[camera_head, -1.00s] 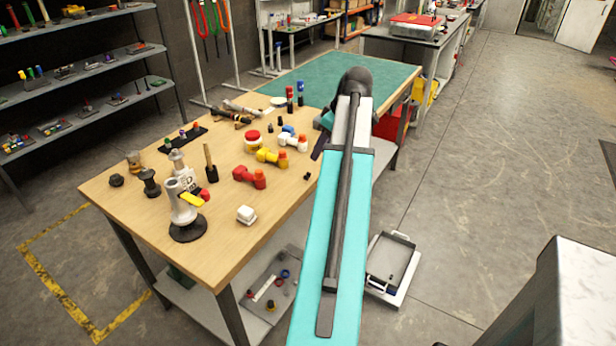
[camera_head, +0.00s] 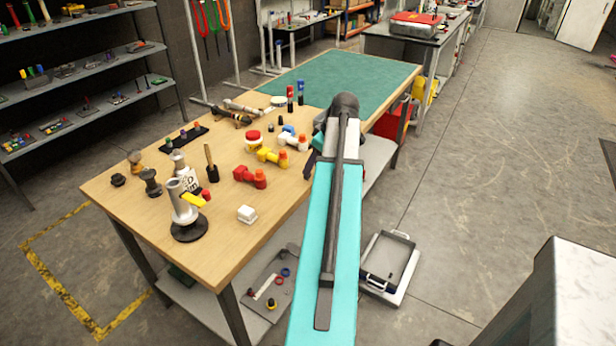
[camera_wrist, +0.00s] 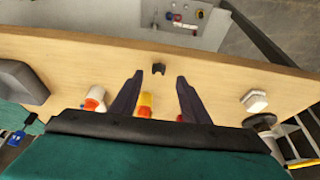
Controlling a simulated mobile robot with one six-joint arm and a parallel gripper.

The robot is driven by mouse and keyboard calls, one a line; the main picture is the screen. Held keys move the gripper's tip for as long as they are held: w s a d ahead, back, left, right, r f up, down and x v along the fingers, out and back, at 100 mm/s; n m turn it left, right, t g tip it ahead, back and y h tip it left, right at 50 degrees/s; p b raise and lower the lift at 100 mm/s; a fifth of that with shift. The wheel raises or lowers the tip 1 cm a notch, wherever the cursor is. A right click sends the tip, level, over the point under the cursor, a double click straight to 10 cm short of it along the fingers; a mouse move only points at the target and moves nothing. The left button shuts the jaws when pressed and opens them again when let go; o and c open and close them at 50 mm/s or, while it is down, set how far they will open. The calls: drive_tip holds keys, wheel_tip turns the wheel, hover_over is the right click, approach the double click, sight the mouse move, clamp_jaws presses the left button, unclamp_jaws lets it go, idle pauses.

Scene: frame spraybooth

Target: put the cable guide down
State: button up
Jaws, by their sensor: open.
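A small black clip-like piece, which I take to be the cable guide (camera_wrist: 158,69), lies on the wooden table near its edge in the wrist view. My gripper (camera_wrist: 160,79) is open, with its two dark fingers spread. The piece shows just beyond the fingertips, roughly midway between them, and no finger touches it in that view. How high the fingertips are above the table I cannot tell. In the head view the piece is not visible, and my arm covers most of the gripper.
The wooden table (camera_head: 150,205) holds a red fitting (camera_head: 250,177), a yellow fitting (camera_head: 271,156), a white block (camera_head: 247,214) and a grey stand (camera_head: 186,209). The white block (camera_wrist: 255,101) is right of my fingers in the wrist view. Bare wood surrounds the piece.

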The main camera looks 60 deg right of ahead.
sight(309, 181)
drive_tip(key=shift+p+x, duration=0.85)
drive_tip(key=shift+x, duration=1.75)
drive_tip(key=shift+d, duration=0.1)
clamp_jaws()
